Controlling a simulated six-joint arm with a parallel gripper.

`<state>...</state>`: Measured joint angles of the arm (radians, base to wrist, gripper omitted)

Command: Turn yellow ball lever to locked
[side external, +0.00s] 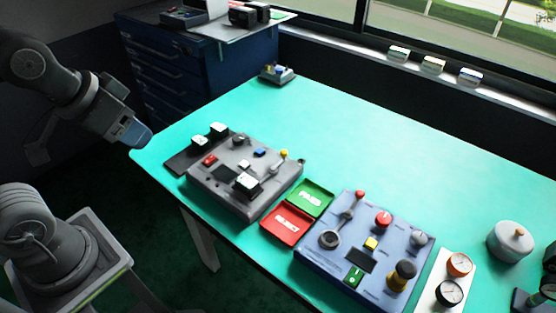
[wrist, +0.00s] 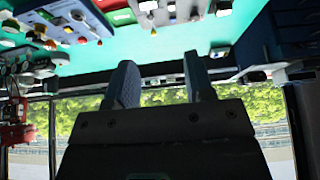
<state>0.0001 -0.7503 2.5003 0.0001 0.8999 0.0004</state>
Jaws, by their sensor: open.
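The yellow ball lever (side external: 284,153) stands at the right side of the grey panel (side external: 230,205), its arm slanting up and right to the yellow ball. Its position markings are too small to read. A small yellow-orange ball, probably the same lever, shows near the top of the upside-down wrist view (wrist: 153,32). My gripper (side external: 138,138) is beyond the table's left edge in the side view, well apart from the lever. In the wrist view my gripper (wrist: 160,80) has two dark fingers spread apart with nothing between them.
Black-and-white blocks (side external: 218,130) stand behind the grey panel, and another block (side external: 246,183) is on it. Green PASS (side external: 311,198) and red REJECT (side external: 287,225) trays lie between it and the blue panel (side external: 320,265), which has a red-ball lever (side external: 360,195). The table's back is mostly clear.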

